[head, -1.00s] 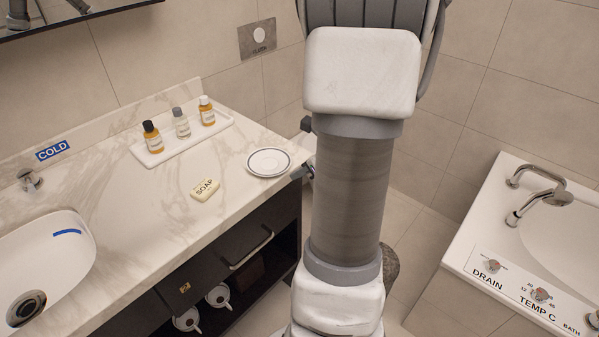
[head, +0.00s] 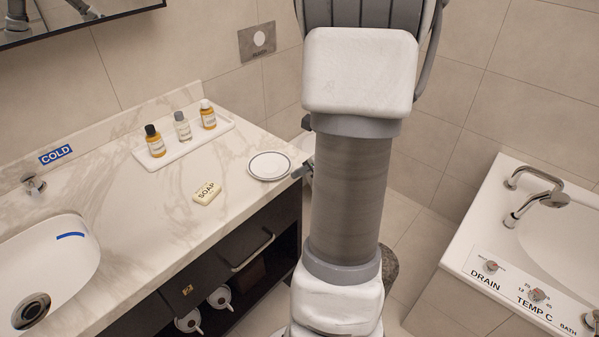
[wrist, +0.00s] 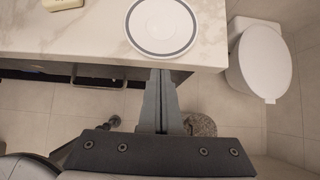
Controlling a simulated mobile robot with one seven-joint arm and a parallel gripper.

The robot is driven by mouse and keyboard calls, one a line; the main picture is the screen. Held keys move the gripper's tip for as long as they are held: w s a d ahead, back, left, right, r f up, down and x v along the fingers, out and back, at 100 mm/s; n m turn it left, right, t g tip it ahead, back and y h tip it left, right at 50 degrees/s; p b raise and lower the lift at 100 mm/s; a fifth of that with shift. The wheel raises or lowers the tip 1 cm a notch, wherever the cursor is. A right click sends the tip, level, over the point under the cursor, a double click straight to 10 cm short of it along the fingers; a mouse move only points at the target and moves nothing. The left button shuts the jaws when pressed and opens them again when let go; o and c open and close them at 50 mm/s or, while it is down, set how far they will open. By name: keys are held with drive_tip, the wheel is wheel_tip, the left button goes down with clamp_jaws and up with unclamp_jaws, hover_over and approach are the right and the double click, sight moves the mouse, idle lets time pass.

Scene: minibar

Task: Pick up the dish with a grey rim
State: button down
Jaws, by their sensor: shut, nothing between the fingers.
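The dish with a grey rim (head: 269,166) is a round white plate with a dark grey ring. It lies flat on the marble counter near its right end. In the wrist view the dish (wrist: 162,26) is at the top centre, close to the counter edge. My gripper (wrist: 161,73) is shut and empty, its fingertips at the counter edge just short of the dish and apart from it in the picture. In the head view my arm hides most of the gripper.
A soap bar (head: 207,193) lies left of the dish. A white tray (head: 226,124) with three bottles stands behind. The sink (head: 85,262) is at left, the bath (head: 470,232) at right. A toilet (wrist: 262,62) shows right of the counter.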

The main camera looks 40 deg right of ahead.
drive_tip(key=s, duration=1.2)
drive_tip(key=shift+d, duration=0.45)
